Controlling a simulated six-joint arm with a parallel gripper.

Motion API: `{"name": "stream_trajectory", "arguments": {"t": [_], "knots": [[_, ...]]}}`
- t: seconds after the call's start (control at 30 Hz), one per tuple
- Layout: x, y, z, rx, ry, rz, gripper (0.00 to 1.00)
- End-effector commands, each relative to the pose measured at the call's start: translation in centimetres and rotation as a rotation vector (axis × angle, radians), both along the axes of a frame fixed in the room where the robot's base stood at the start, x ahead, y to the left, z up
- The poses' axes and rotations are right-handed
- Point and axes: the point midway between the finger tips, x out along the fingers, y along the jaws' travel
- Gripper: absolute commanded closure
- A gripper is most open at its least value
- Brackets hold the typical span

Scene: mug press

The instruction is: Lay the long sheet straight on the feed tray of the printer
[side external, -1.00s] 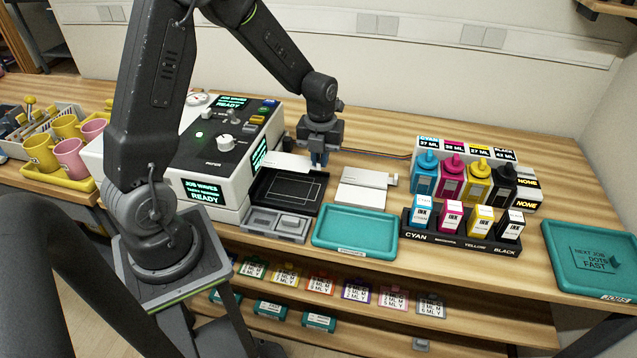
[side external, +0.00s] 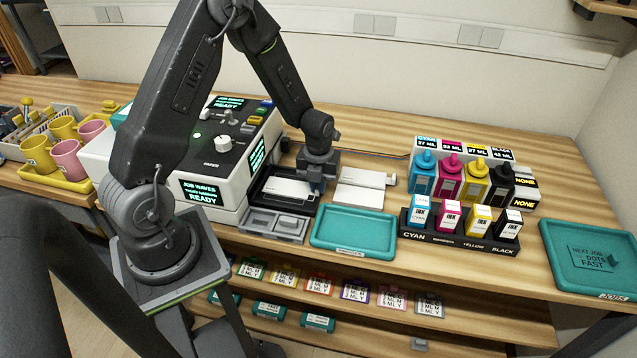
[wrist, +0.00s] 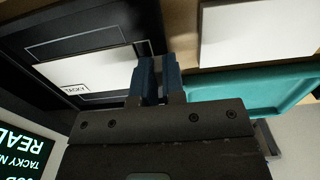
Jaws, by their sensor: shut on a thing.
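The long sheet (side external: 286,189) is white and lies over the black feed tray (side external: 262,201) in front of the printer (side external: 215,165). In the wrist view the sheet (wrist: 88,72) bears the word TACKY, and its edges run roughly along the tray's white outline (wrist: 75,42). My gripper (side external: 316,187) is at the sheet's right end, low over the tray's right side. Its blue fingers (wrist: 158,75) are shut on that end and hide it. I cannot tell whether the sheet touches the tray floor.
White sheets (side external: 361,194) lie to the right of the feed tray. Ink bottles (side external: 424,175) and cartons stand further right. Mugs (side external: 68,158) stand at far left.

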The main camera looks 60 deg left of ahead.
Motion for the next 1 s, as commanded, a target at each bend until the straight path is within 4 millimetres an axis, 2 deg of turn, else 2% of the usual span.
{"name": "stream_trajectory", "arguments": {"t": [0.03, 0.07, 0.3, 0.53, 0.67, 0.77, 1.0], "knots": [[0.0, 0.0, -0.2, -0.001, 0.001, 0.000, 1.00], [0.0, 0.0, -0.1, 0.000, 0.000, 0.000, 0.87], [0.0, 0.0, -0.1, 0.000, 0.000, 0.000, 0.65], [0.0, 0.0, -0.1, 0.000, 0.000, 0.000, 0.65], [0.0, 0.0, 0.8, 0.001, -0.002, 0.000, 0.65], [0.1, 0.0, 2.3, 0.001, -0.004, 0.000, 0.65], [0.1, 0.0, 7.5, 0.001, -0.006, 0.000, 0.65]]}}
